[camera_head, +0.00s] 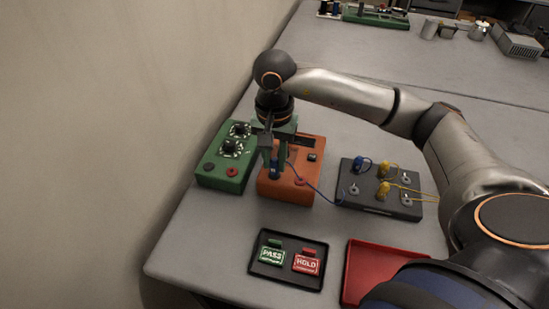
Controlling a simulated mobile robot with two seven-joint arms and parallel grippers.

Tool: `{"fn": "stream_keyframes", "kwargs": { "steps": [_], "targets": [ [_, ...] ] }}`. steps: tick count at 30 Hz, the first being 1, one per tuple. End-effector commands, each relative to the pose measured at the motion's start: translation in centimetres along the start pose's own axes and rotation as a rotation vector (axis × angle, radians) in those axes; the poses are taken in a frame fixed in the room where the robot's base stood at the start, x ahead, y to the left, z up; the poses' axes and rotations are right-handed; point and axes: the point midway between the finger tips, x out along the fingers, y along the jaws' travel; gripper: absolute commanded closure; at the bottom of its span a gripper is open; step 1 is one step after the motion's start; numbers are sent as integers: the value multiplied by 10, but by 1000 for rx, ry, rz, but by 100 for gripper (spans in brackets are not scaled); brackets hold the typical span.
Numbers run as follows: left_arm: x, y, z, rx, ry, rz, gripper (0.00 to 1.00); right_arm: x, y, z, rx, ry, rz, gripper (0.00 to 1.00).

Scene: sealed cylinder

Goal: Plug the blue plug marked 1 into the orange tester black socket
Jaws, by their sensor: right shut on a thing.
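My right gripper (275,160) points down over the front left part of the orange tester (296,194). It is shut on a blue plug (274,174), which sits at or just above the tester's top. A blue cable runs from the plug to the right, to the dark box (379,208). The number on the plug is too small to read. The tester's red socket (302,181) shows to the right of the plug. The black socket is hidden by the plug and fingers; I cannot tell whether the plug is in it. My left gripper is not in view.
A green tester (218,181) with two dials stands left of the orange one. The dark box bears another blue plug (362,163) and yellow plugs (383,190). In front are a black tray (265,282) with PASS and HOLD tags and a red tray (352,272).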

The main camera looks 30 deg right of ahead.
Motion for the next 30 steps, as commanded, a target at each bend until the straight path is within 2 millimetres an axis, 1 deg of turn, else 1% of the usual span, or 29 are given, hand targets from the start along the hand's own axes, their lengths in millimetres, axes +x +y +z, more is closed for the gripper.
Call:
{"fn": "stream_keyframes", "kwargs": {
  "steps": [23, 30],
  "targets": [
    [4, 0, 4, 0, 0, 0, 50, 0, 0, 0, 0, 0, 0, 100],
    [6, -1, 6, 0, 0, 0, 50, 4, 0, 0, 0, 0, 0, 100]
  ]
}}
